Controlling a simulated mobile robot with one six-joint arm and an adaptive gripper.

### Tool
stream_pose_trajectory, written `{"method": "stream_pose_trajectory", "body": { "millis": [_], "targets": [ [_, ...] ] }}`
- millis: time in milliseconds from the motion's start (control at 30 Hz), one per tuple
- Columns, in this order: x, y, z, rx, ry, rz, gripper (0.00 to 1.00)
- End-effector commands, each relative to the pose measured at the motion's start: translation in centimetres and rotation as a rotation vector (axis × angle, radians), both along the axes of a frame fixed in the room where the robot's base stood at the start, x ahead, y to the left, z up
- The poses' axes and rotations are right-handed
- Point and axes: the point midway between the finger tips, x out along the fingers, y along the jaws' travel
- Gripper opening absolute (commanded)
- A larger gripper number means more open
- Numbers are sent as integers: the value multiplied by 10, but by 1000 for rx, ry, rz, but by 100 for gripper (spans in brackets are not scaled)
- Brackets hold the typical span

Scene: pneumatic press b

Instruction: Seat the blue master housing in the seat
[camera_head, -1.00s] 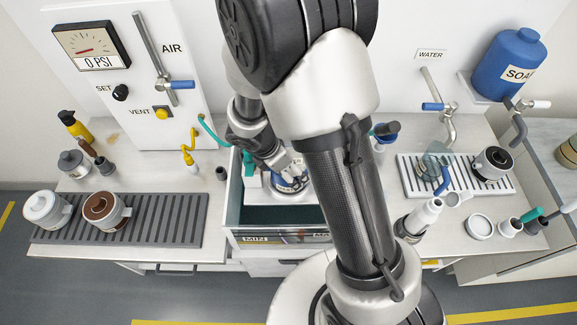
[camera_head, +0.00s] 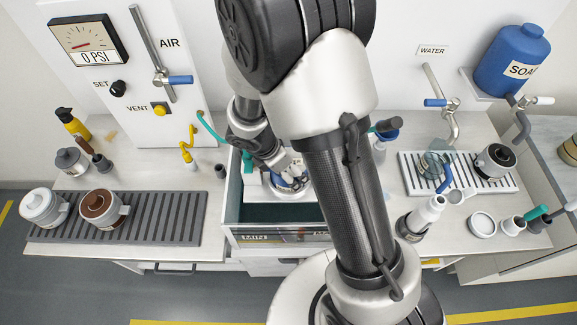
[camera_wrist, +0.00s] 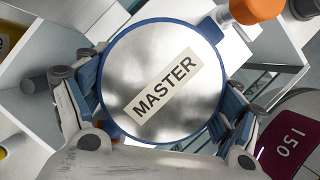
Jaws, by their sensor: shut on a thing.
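The blue master housing (camera_wrist: 160,80) fills the middle of the wrist view, with a blue rim, a shiny metal face and a "MASTER" label. My gripper (camera_wrist: 162,112) is shut on it, with one blue-padded finger on each side of the rim. In the head view my gripper (camera_head: 284,165) reaches into the open-topped teal tank (camera_head: 234,205) and the housing (camera_head: 290,182) shows only partly below the fingers. My arm hides the tank's right part. I cannot make out the seat or whether the housing touches it.
The tank's front wall carries a "MIN" strip (camera_head: 256,239). A yellow fitting (camera_head: 190,150) with a teal hose stands left of the tank. White and brown pots (camera_head: 103,208) sit on the left grey rack. An orange-tipped part (camera_wrist: 255,10) is close to the housing's rim.

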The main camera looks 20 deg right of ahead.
Motion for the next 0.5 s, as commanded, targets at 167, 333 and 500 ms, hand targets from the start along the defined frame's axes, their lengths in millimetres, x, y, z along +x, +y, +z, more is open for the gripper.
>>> {"method": "stream_pose_trajectory", "body": {
  "millis": [167, 333, 500],
  "targets": [
    [1, 0, -2, -1, -1, 0, 89],
    [0, 0, -2, 0, -1, 0, 100],
    [0, 0, -2, 0, -1, 0, 100]
  ]
}}
